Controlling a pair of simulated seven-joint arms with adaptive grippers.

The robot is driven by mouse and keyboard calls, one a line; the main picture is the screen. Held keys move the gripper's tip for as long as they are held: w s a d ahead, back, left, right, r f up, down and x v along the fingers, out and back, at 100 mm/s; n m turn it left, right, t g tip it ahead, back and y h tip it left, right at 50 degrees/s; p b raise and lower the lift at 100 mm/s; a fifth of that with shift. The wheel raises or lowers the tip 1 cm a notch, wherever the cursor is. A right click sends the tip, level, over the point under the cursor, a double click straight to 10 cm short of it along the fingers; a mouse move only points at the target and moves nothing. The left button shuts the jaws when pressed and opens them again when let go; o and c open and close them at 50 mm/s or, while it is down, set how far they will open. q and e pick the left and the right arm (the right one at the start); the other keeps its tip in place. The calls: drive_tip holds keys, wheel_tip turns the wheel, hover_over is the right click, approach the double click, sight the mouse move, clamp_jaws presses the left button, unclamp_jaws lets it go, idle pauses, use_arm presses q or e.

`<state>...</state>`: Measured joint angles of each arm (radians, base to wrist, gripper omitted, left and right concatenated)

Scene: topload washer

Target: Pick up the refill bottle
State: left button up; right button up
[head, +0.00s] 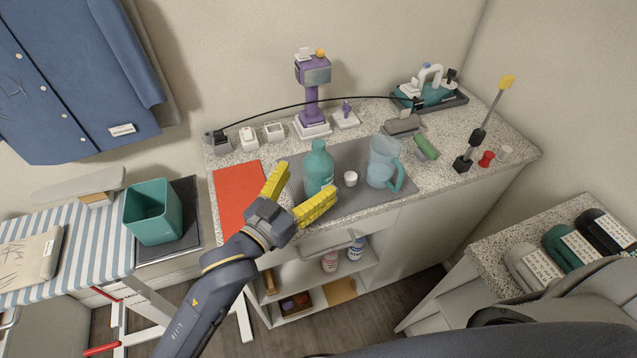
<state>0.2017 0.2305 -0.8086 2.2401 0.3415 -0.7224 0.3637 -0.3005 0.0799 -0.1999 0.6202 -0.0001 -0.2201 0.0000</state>
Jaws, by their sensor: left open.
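A teal bottle (319,168), which looks like the refill bottle, stands upright on a grey mat (345,205) on the speckled counter. My left gripper (296,190) is open, with yellow fingers, just in front of the bottle and to its left. One finger is left of the bottle and the other is in front of its base in the picture. I cannot tell whether either finger touches it. My right gripper is not in view.
A white cap (351,178) and a clear jug with a teal handle (381,162) stand right of the bottle. A red board (237,195) lies to the left. A purple device (312,95) stands behind, with a black cable crossing the counter's back.

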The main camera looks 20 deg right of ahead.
use_arm(q)
drive_tip(key=shift+x, duration=2.15)
drive_tip(key=c, duration=1.7)
